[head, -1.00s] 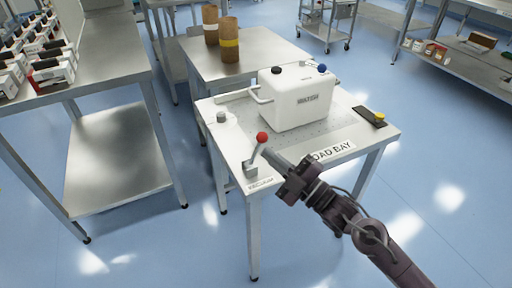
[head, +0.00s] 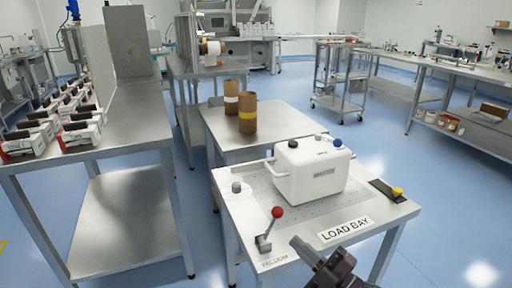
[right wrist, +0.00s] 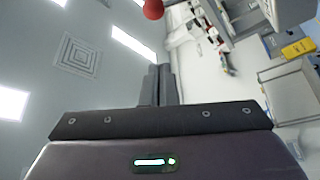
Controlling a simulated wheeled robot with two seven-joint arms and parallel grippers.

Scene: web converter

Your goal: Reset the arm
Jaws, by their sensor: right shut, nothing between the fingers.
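My right gripper (head: 297,242) is shut and empty. In the head view it comes in from the bottom, just right of the red-knobbed lever (head: 277,212), with a small gap between them in the picture. The lever stands on the front left corner of the load bay table (head: 240,213) near a VACUUM label, its knob leaning up and to the right. In the right wrist view the closed fingers (right wrist: 158,80) point up the picture, and the red knob (right wrist: 153,9) shows at the top edge. My left gripper is not in view.
A white box (head: 312,172) with handles stands on the load bay table. A small dark plate with a yellow knob (head: 397,191) lies at its right. Two brown rolls (head: 247,112) stand on the table behind. A bench with several cartons (head: 80,130) is at left.

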